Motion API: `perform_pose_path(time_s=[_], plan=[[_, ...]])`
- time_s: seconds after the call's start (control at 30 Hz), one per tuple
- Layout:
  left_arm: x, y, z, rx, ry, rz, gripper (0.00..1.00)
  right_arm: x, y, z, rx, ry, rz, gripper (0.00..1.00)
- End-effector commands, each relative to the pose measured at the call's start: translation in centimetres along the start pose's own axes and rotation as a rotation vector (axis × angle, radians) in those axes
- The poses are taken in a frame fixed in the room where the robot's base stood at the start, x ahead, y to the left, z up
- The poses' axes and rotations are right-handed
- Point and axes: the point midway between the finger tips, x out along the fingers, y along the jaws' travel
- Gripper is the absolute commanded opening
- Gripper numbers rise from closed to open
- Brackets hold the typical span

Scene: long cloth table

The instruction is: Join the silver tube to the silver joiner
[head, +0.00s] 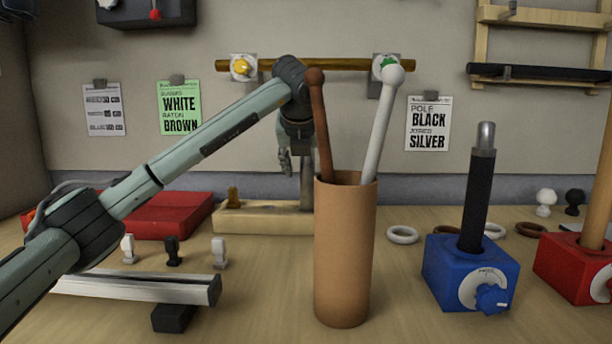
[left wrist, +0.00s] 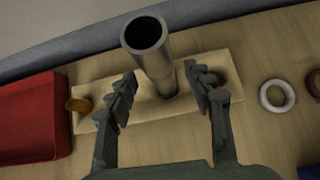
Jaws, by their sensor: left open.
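The silver tube (head: 307,183) stands upright in a pale wooden block (head: 262,222) behind the brown cup. The tube's open hollow end faces the camera in the left wrist view (left wrist: 147,45). My left gripper (head: 294,160) points down at the tube and is open. In the left wrist view, its fingers (left wrist: 163,90) are spread either side of the tube, with gaps showing. The silver joiner (head: 485,139) sits on top of the black pole (head: 473,205), which stands upright in a blue clamp block (head: 470,272). My right gripper is not in view.
A brown cup (head: 342,260) holding a brown stick and a white stick stands in front of the wooden block. A red box (head: 170,214) lies left. Rings (head: 402,235) and a red block (head: 575,268) are right. A rail (head: 150,287) lies front left.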

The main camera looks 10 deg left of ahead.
Motion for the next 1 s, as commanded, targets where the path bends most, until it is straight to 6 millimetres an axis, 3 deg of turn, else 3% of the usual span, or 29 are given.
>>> perform_pose_path(time_s=[0.43, 0.73, 1.0], plan=[[5.9, -0.3, 0.2, -0.002, 0.004, -0.002, 0.52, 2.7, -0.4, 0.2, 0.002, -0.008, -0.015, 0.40], [6.6, -0.3, 0.2, -0.002, 0.002, -0.004, 0.52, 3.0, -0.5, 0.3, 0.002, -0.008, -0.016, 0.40], [6.6, -0.3, 0.2, -0.002, 0.002, -0.004, 0.19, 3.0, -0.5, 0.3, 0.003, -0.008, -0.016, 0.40]])
